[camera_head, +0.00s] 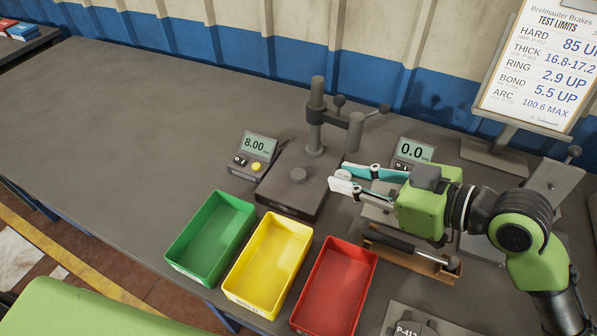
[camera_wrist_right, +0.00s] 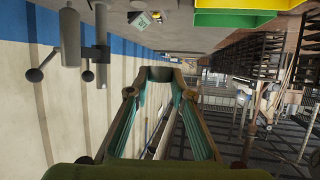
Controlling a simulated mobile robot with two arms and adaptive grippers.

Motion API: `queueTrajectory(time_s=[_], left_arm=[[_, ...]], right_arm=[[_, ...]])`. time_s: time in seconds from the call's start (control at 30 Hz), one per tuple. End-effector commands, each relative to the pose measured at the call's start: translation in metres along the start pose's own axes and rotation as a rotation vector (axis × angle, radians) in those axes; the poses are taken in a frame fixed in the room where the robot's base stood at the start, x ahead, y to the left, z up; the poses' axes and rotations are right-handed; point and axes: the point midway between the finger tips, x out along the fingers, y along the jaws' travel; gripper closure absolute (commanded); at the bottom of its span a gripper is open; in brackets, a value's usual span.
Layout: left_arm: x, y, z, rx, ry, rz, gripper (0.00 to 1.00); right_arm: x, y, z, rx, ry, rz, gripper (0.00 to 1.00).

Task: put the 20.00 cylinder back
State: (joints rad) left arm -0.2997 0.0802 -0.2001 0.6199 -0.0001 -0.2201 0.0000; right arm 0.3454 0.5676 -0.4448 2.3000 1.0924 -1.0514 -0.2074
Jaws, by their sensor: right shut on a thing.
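My right gripper (camera_head: 343,184) reaches in from the right, level above the bench, with its fingertips just right of the gauge base. In the right wrist view its fingers (camera_wrist_right: 160,76) meet at the tips around a small dark grey thing (camera_wrist_right: 160,73), which looks like the 20.00 cylinder. No marking on it can be read, and the fingers hide most of it in the head view. My left gripper is out of view.
Green (camera_head: 211,236), yellow (camera_head: 268,262) and red (camera_head: 334,288) bins line the front edge. A brown tray (camera_head: 411,258) with a dark-handled tool sits beneath my right arm. A second display (camera_head: 413,150) and a limits board (camera_head: 540,65) stand behind. The bench's left is clear.

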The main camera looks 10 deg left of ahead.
Motion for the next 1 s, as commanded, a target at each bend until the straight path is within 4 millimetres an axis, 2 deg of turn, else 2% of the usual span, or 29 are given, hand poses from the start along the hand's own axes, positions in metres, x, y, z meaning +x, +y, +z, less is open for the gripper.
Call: queueTrajectory(time_s=[0.03,0.2,0.4,0.8,0.87,1.0], left_arm=[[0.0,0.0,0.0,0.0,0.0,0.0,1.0],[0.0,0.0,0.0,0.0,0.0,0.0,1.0],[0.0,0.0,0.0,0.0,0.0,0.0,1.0],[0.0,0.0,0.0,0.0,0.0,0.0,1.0],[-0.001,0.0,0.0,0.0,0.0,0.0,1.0],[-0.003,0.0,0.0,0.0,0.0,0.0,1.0]], right_arm=[[0.012,-0.009,-0.008,-0.014,0.001,-0.017,1.0],[0.04,-0.035,-0.019,-0.031,0.0,-0.06,1.0],[0.055,-0.051,-0.021,-0.037,-0.001,-0.085,1.0],[0.058,-0.053,-0.02,-0.035,0.0,-0.09,1.0],[0.061,-0.05,-0.02,-0.035,-0.001,-0.09,1.0],[0.079,-0.031,-0.016,-0.032,-0.002,-0.088,1.0]])
